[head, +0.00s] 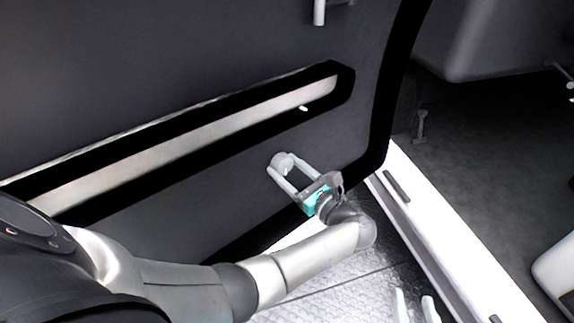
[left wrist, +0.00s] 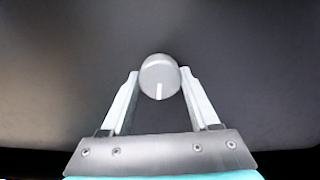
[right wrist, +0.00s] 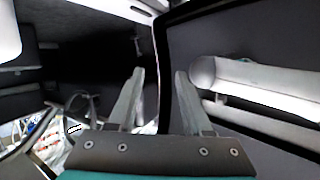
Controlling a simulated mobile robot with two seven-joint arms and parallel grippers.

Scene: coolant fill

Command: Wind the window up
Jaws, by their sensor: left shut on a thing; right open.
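A round grey knob (head: 280,159) sits on the dark door panel (head: 215,75), below the pale strip. My left gripper (head: 284,165) is shut on this knob, with its fingers reaching to either side of it. In the left wrist view the knob (left wrist: 158,72) sits between the fingertips and carries a white line mark pointing down. The window glass cannot be made out in these views. My right gripper (right wrist: 156,75) is open and empty in the right wrist view, apart from the door. Two pale prongs at the bottom of the head view look like its fingers (head: 415,307).
The pale strip (head: 180,145) in a black surround runs across the door above the knob. A white sill (head: 440,235) borders the door on the right, with the dark cabin floor (head: 480,150) beyond. Textured metal flooring (head: 340,285) lies below my left arm.

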